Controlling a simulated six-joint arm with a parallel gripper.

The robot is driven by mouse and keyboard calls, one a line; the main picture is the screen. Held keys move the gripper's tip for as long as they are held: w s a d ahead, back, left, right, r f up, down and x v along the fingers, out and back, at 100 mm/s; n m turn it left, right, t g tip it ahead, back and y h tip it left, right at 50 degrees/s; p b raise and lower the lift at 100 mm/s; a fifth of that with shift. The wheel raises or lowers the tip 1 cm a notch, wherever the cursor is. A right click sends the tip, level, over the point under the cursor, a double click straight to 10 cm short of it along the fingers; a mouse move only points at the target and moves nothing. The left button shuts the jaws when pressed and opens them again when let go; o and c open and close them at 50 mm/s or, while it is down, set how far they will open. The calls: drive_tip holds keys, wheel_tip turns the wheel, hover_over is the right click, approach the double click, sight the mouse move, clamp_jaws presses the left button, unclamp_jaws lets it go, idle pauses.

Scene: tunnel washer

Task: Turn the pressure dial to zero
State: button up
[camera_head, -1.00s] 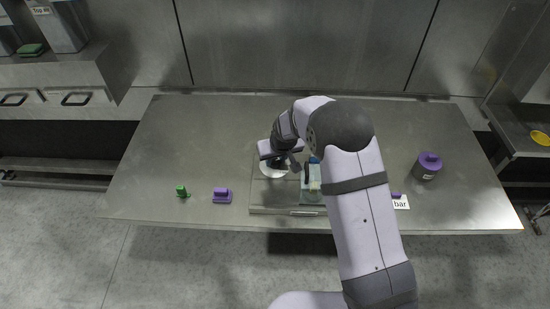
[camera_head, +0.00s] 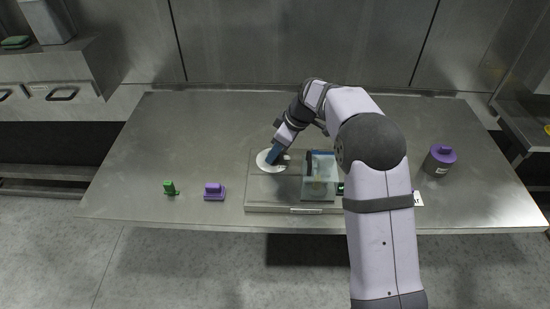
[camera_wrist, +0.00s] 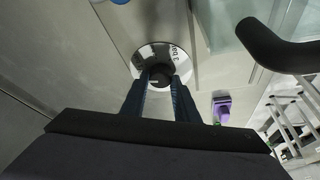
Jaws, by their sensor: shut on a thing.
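The pressure dial is a white round disc (camera_head: 264,164) on the left part of a flat metal panel (camera_head: 262,189) on the table. In the wrist view the dial face (camera_wrist: 148,52) carries black lettering, partly readable as "bar", and a dark central knob (camera_wrist: 161,75). My gripper (camera_head: 273,156) reaches down to the dial from the upper right, tilted. In the wrist view its blue fingers (camera_wrist: 160,84) are shut on the knob, one on each side. The fingers hide part of the dial face, so I cannot tell the setting.
A clear box (camera_head: 319,178) stands on the panel, right of the dial and close to my arm. A purple piece (camera_head: 214,191) and a green piece (camera_head: 169,187) lie to the left. A purple-lidded jar (camera_head: 440,159) stands at the right. The table's back left is clear.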

drive_tip(key=shift+w+n+g, duration=0.1)
drive_tip(key=shift+n+g, duration=0.3)
drive_tip(key=shift+n, duration=0.8)
drive_tip(key=o, duration=1.1)
drive_tip(key=shift+c, duration=0.2)
drive_tip(key=b+v, duration=0.2)
drive_tip(key=v, duration=0.5)
drive_tip(key=shift+d+r, duration=0.2)
